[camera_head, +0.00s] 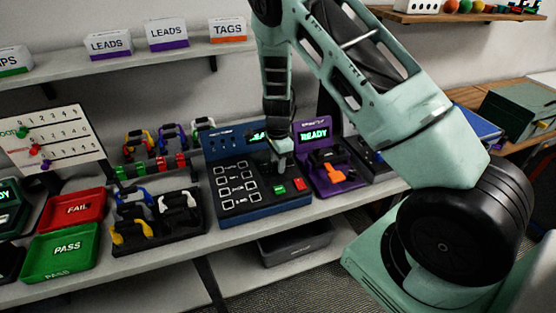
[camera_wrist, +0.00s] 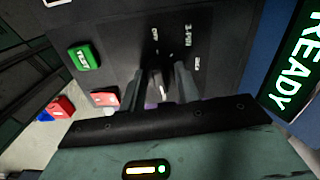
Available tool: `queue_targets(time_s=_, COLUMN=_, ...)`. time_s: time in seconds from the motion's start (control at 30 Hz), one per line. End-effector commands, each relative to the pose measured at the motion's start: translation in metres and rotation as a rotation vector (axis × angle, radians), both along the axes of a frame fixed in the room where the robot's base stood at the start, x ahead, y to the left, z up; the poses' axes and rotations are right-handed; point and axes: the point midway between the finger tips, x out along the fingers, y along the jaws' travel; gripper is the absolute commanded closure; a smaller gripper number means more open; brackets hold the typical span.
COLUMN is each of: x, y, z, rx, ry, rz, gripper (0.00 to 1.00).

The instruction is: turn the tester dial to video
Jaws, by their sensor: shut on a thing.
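The blue tester (camera_head: 237,204) stands on the bench, with a green TEST button (camera_wrist: 84,56) and a red button (camera_wrist: 104,97) on its dark panel. My gripper (camera_head: 280,163) reaches down from above onto the panel's upper right. In the wrist view, my gripper (camera_wrist: 160,80) is shut on the tester dial (camera_wrist: 161,92), with a finger on each side. Small white labels surround the dial; they are too small and tilted to read surely. Most of the dial is hidden by the fingers, so I cannot tell which label it points to. The tester's READY screen (camera_wrist: 297,70) is lit green.
A purple tester (camera_head: 338,180) with an orange part stands close on the right. A black rack of coloured leads (camera_head: 158,236) is on the left, then the green PASS tray (camera_head: 62,249) and red FAIL tray (camera_head: 73,210). A grey bin (camera_head: 297,243) sits below.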

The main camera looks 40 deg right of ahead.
Motion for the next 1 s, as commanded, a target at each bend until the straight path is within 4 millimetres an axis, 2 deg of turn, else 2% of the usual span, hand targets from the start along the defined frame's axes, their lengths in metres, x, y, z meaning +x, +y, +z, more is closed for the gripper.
queue_targets(time_s=0.3, x=0.0010, y=-0.0002, z=0.0010, rx=-0.001, ry=-0.003, rz=-0.098, gripper=0.91)
queue_targets(time_s=0.77, x=0.0011, y=0.0000, z=0.0007, rx=-0.001, ry=-0.003, rz=-0.113, gripper=0.91)
queue_targets(time_s=0.8, x=0.0011, y=-0.0001, z=0.0007, rx=-0.001, ry=-0.003, rz=-0.113, gripper=0.65)
queue_targets(time_s=0.87, x=0.0010, y=-0.0001, z=0.0007, rx=-0.001, ry=-0.003, rz=-0.113, gripper=0.49)
queue_targets(time_s=1.0, x=0.0006, y=-0.0001, z=0.0004, rx=0.000, ry=-0.002, rz=-0.112, gripper=0.46)
